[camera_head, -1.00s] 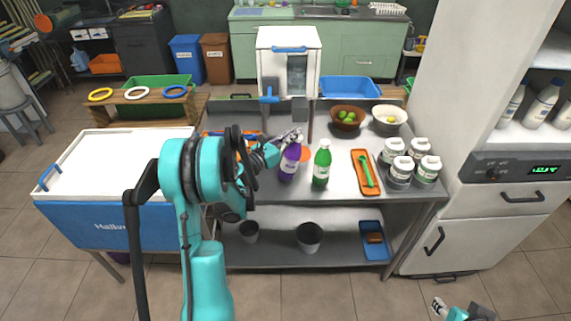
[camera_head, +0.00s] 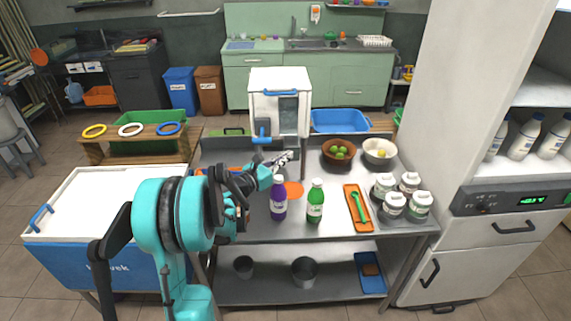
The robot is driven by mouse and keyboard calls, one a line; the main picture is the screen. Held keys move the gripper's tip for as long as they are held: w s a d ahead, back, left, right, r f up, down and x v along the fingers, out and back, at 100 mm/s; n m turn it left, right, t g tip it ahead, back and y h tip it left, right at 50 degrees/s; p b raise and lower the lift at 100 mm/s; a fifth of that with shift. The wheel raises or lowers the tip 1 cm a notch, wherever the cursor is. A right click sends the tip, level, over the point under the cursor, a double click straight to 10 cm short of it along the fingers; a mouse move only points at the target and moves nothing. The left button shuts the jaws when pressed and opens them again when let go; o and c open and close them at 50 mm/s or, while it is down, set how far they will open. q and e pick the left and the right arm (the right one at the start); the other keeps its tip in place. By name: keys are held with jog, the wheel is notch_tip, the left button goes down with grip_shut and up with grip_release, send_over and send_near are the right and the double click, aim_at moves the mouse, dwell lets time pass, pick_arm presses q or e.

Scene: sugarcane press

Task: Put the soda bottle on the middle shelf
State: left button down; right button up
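A purple bottle (camera_head: 278,199) and a green bottle (camera_head: 315,203) stand upright side by side on the steel table (camera_head: 335,228). I cannot tell from the picture which is the soda bottle. My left gripper (camera_head: 285,157) is above and behind the purple bottle, apart from it; its fingers are too small to tell open from shut. At the right, the open white cabinet has a shelf (camera_head: 519,169) bearing several white bottles (camera_head: 522,140), with an emptier shelf (camera_head: 541,92) above it. My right gripper is out of view.
Several white jars (camera_head: 393,206), an orange tray (camera_head: 357,221) with a green tool, and two bowls (camera_head: 338,154) crowd the table's right side. A white box-shaped press (camera_head: 280,82) stands at the back. The blue cooler (camera_head: 97,262) is at the left.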

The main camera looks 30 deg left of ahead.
pick_arm(q)
jog(key=shift+w+a, duration=0.15)
jog(key=shift+w, duration=0.05)
jog(key=c, duration=2.1)
grip_release()
jog(key=shift+s+r, duration=0.1)
jog(key=shift+r, duration=0.05)
jog(key=o, duration=1.6)
jog(key=shift+o, duration=0.2)
